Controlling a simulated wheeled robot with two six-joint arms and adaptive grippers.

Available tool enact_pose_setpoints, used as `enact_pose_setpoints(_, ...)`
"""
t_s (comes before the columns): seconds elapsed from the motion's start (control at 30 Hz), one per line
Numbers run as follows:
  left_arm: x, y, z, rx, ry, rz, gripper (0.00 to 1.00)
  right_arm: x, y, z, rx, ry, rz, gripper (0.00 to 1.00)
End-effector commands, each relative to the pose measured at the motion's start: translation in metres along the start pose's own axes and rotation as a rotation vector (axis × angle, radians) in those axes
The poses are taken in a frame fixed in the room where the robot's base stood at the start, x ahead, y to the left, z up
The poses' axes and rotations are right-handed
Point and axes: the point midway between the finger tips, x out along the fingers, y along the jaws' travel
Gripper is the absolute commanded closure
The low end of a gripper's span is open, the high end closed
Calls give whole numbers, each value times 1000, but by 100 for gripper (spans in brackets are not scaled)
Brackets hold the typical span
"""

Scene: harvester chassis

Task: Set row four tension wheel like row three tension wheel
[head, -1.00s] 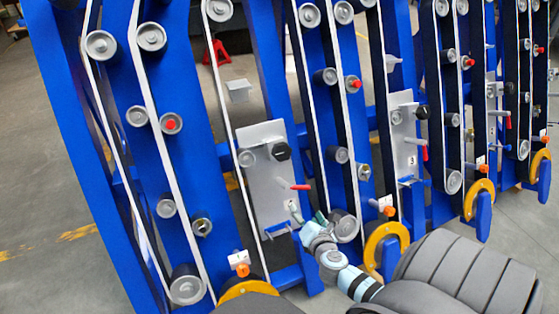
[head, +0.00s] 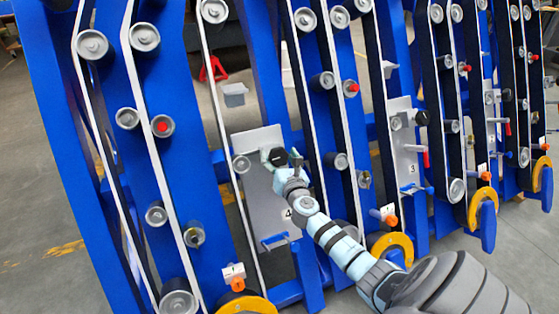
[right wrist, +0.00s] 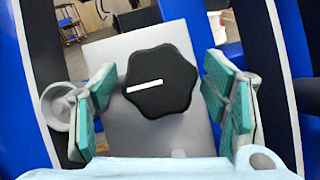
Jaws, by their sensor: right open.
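The row four tension wheel is a black lobed knob (head: 277,156) on a grey metal plate (head: 262,203) labelled 4. In the right wrist view the knob (right wrist: 160,82) shows a white bar mark, nearly level and slightly tilted, on its left half. My right gripper (head: 281,158) is open in front of the knob. Its teal pads (right wrist: 160,90) stand to the left and right of the knob with small gaps. The row three tension wheel (head: 421,117) is a similar black knob on the plate labelled 3 (head: 407,140); its mark is too small to read. My left gripper is out of view.
A grey roller (right wrist: 58,105) sits close to the left finger, beside a white belt. Blue uprights with belts and rollers flank the plate. A red handle (head: 426,157) juts from plate three. Orange-tipped parts (head: 391,221) and yellow wheel guards (head: 393,243) stand lower down.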

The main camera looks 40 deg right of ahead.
Motion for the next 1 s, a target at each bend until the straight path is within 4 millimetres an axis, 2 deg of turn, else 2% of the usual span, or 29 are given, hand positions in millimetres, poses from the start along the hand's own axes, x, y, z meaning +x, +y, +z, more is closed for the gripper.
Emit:
enact_pose_setpoints(0.2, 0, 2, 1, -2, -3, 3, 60, 1, 0, 0, 1, 1, 0, 32)
enact_pose_setpoints(0.27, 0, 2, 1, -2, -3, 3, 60, 1, 0, 0, 1, 1, 0, 40)
enact_pose_setpoints(0.5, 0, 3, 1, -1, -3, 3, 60, 0, 0, 0, 1, 1, 0, 78)
enact_pose_setpoints(0.53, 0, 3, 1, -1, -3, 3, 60, 0, 0, 0, 1, 1, 0, 80)
enact_pose_setpoints(1.0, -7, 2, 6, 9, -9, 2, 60, 0, 1, 1, 93, 2, -52, 80)
